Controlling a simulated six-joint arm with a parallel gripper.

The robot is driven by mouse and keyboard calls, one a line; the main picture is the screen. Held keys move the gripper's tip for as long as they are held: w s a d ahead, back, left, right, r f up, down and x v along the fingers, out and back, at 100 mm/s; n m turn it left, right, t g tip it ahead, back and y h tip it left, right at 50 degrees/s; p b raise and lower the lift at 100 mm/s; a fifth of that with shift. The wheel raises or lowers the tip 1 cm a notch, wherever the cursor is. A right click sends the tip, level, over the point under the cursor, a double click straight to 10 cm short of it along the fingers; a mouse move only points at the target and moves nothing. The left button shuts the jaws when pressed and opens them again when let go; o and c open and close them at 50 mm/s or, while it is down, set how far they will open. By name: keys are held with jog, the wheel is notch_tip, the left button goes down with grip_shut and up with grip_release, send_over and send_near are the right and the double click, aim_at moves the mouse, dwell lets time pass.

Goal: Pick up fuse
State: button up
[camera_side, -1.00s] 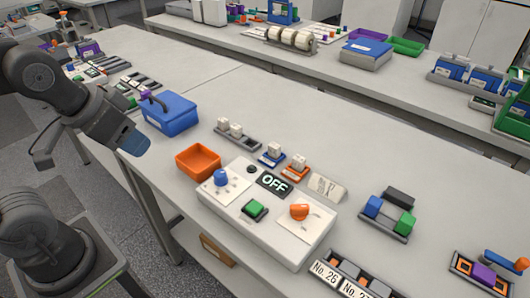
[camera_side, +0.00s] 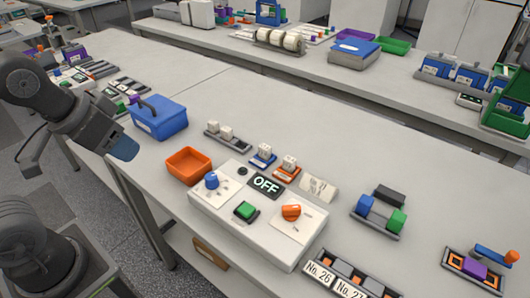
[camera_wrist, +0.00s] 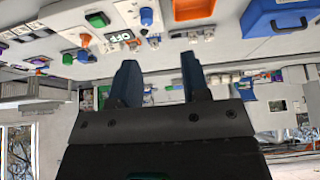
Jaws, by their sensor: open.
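I cannot tell for sure which part is the fuse. Small white blocks that may be fuses stand in a blue holder (camera_side: 263,161) and an orange holder (camera_side: 287,172) behind the control box. More white blocks (camera_side: 220,131) sit on a grey rail to their left. My gripper (camera_side: 121,148) is at the left, beyond the table's edge, well apart from them. In the wrist view my gripper (camera_wrist: 160,82) shows two blue fingers spread apart with nothing between them.
The white control box (camera_side: 235,222) reads OFF and carries blue, green and orange controls. An orange bin (camera_side: 188,167) and a blue case (camera_side: 158,119) stand nearest my gripper. A slotted block (camera_side: 382,212) sits right. The table behind the holders is clear.

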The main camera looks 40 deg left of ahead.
jog(key=shift+o, duration=0.3)
jog(key=shift+o, duration=0.7)
jog(key=w+d+r+m+g, duration=0.1)
jog(key=w+r+m, duration=0.15)
jog(key=w, duration=0.35)
jog(key=w+r+m+g, duration=0.1)
jog(key=w+r+m, duration=0.1)
jog(key=w+m, duration=0.3)
jog(key=m+g, duration=0.4)
jog(key=m, duration=0.7)
send_over(263, 146)
jog(key=shift+n, duration=0.25)
notch_tip(263, 146, down, 18)
jog(key=shift+s+a+f, duration=0.1)
jog(key=shift+f, duration=3.2)
